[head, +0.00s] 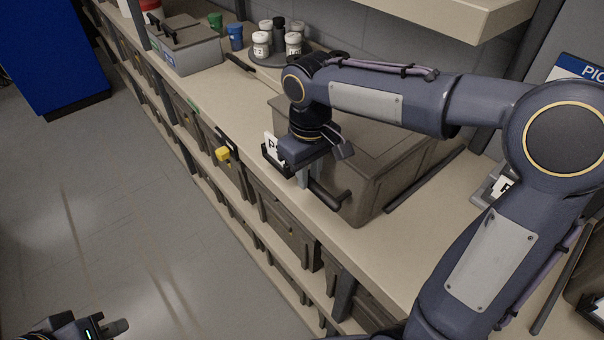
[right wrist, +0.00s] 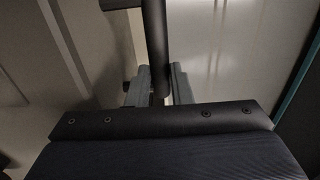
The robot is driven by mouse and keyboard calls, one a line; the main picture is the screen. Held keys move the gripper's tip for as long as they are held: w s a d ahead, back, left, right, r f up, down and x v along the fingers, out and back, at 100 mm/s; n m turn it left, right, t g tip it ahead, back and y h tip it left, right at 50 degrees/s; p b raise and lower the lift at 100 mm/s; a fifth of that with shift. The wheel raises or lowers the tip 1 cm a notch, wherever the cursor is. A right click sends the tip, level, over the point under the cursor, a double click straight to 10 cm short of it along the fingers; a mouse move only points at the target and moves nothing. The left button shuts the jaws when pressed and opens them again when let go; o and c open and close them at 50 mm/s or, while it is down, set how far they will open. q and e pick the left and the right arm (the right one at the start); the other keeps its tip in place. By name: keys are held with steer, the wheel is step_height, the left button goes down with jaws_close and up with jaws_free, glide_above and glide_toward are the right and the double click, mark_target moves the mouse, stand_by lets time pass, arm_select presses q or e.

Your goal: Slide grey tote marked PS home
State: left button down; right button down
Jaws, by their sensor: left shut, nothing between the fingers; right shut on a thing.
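The grey tote (head: 385,190) sits on the beige counter, partly hidden behind my right arm. A white label beginning with P (head: 272,148) shows at its front; the rest of the lettering is hard to read. A dark bar handle (head: 332,196) sticks out along the tote's front. My right gripper (head: 305,180) is shut on the handle; in the right wrist view the dark bar (right wrist: 155,40) runs between its two grey fingers (right wrist: 157,90). My left gripper (head: 118,326) is shut and empty, low at the bottom left over the floor, far from the tote.
A dark rail strip (head: 425,182) lies on the counter right of the tote. Another grey tote (head: 185,45) and a round tray (head: 268,60) with several jars stand further back. Bins (head: 285,220) fill the shelves below the counter. The floor at left is clear.

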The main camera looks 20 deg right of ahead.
mark_target(331, 159)
steer(key=shift+d, duration=0.1)
steer(key=shift+w+d+p, duration=0.25)
steer(key=shift+w+d, duration=0.1)
steer(key=shift+d, duration=0.55)
steer(key=shift+w+d+p, duration=0.3)
steer(key=shift+w+d, duration=0.05)
steer(key=shift+d, duration=0.6)
steer(key=shift+w+d+p, duration=0.25)
steer(key=shift+w+d, duration=0.1)
steer(key=shift+d, duration=0.55)
steer(key=w+d+p, duration=0.2)
steer(key=d, duration=0.3)
steer(key=shift+d, duration=0.35)
